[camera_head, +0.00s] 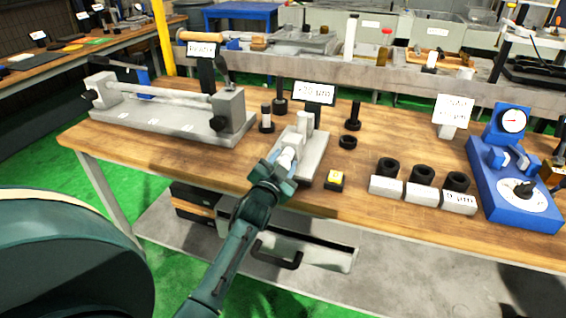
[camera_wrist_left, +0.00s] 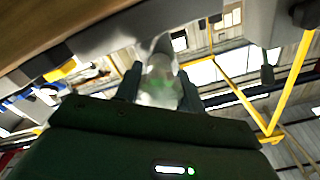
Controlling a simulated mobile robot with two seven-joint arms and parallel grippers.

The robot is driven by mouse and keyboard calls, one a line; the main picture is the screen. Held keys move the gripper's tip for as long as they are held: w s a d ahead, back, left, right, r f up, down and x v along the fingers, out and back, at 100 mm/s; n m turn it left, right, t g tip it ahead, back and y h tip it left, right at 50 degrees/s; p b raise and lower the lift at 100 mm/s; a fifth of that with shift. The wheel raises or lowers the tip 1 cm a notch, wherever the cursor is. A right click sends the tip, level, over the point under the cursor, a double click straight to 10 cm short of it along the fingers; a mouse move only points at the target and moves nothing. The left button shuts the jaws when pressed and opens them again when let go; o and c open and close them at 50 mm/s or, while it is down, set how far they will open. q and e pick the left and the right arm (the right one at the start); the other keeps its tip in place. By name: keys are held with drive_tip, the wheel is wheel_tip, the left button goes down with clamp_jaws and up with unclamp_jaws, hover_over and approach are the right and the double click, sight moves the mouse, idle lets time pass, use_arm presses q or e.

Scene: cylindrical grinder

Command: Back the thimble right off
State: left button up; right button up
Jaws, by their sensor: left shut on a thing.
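The thimble (camera_head: 287,158) is a pale, shiny cylinder at the near left end of a small grey metal stand (camera_head: 313,155) on the wooden bench. My left gripper (camera_head: 283,165) reaches in from the front and is shut on the thimble, one finger on each side. In the left wrist view the thimble (camera_wrist_left: 160,82) shows as a pale cylinder between the two dark fingers (camera_wrist_left: 157,88). My right gripper is in neither view.
A grey bench fixture (camera_head: 165,115) with a long bar stands to the left. A yellow-topped black block (camera_head: 335,180) sits close right of the stand. Black rings on grey blocks (camera_head: 421,188) and a blue dial gauge (camera_head: 515,175) stand further right. Black posts (camera_head: 280,95) stand behind.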

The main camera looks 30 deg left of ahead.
use_arm(q)
drive_tip(key=o, duration=1)
drive_tip(key=v, duration=1.3)
drive_tip(key=shift+s, duration=0.15)
